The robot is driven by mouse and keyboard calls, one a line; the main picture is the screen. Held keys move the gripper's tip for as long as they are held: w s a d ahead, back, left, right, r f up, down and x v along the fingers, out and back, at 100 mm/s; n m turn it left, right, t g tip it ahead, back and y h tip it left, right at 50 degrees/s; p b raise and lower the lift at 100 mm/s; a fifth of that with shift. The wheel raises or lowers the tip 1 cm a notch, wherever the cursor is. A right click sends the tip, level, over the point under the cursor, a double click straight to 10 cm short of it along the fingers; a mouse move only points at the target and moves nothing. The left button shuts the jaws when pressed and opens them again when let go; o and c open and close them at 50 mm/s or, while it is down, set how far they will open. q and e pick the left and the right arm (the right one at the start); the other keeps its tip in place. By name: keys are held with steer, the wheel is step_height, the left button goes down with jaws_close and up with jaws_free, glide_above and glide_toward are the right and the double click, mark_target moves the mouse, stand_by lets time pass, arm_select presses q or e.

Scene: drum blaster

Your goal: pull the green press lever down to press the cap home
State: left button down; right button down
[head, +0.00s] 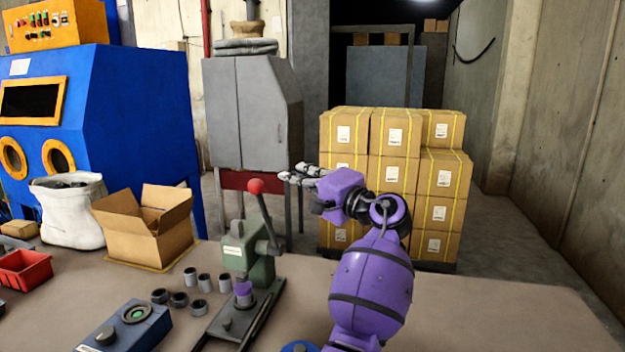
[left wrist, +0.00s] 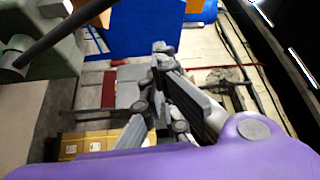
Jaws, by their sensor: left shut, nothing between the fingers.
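The green press (head: 250,258) stands upright on its dark base on the table. Its lever (head: 266,217) is a dark rod with a red ball knob (head: 256,187), pointing up and leaning slightly left. A purple piece (head: 243,288) sits under the press head; its exact seating cannot be told. My left gripper (head: 290,177) is shut and empty, its fingertips just right of and slightly above the red knob in the head view. The left wrist view shows the shut fingers (left wrist: 160,50), with the press (left wrist: 55,60) and the lever rod (left wrist: 65,32) at upper left, apart from them.
Several grey cups (head: 204,282) stand left of the press. A blue control box (head: 125,328) with a green button lies in front of them. A cardboard box (head: 150,235), a white sack (head: 70,215) and a red bin (head: 25,268) are farther left. The table right of my arm is clear.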

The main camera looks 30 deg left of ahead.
arm_select(q)
steer(key=s, duration=0.1)
steer(key=s+a+p, duration=0.1)
steer(key=s+a, duration=0.1)
steer(key=shift+a+f, duration=0.2)
steer(key=shift+f, duration=0.05)
arm_select(e)
steer(key=shift+w+r, duration=0.45)
steer(key=shift+r, duration=0.4)
arm_select(q)
steer(key=shift+s, duration=0.1)
